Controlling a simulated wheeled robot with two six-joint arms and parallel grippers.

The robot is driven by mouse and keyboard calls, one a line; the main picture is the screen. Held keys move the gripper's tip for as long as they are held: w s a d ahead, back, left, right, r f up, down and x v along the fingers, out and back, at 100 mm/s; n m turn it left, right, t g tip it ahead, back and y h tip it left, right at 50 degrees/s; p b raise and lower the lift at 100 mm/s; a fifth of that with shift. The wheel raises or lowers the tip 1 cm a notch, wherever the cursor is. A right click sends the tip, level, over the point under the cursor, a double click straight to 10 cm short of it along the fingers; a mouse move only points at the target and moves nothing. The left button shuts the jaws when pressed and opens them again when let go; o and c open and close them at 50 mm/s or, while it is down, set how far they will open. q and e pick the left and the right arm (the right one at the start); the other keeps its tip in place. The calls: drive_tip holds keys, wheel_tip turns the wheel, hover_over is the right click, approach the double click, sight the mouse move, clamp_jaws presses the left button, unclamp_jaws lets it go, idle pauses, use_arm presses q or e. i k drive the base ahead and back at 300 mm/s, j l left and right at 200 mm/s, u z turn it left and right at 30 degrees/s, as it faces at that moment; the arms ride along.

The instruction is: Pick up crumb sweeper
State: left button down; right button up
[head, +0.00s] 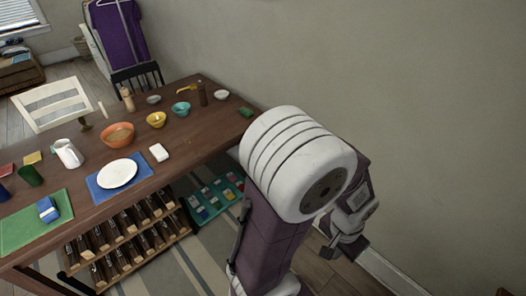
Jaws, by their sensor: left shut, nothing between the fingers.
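I cannot tell for sure which item is the crumb sweeper. A small white block-shaped item (158,152) lies on the brown table, right of a white plate. A small blue item (47,210) lies on a green mat at the left, and a small green item (245,112) lies near the table's right end. My left gripper (345,246) is low at the right, beyond the table's end and partly hidden behind my own arm. It is shut, holds nothing and is well apart from these items. My right gripper is not in view.
The table (190,140) also bears a white pitcher (68,153), several bowls, bottles, and a white plate (117,173) on a blue mat. A bottle rack (125,240) and a teal tray (214,199) are below. A white chair (55,103) stands behind. A bare wall is at the right.

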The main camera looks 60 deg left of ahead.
sight(160, 153)
drive_tip(key=u, duration=3)
drive_tip(key=i+l+u, duration=0.3)
drive_tip(key=i+u, duration=0.15)
drive_tip(key=i, duration=0.25)
drive_tip(key=i+l+u, duration=0.45)
drive_tip(key=i, duration=0.25)
drive_tip(key=i+l+u, duration=0.45)
drive_tip(key=l, duration=0.4)
drive_tip(key=i+j, duration=0.05)
drive_tip(key=i, duration=0.05)
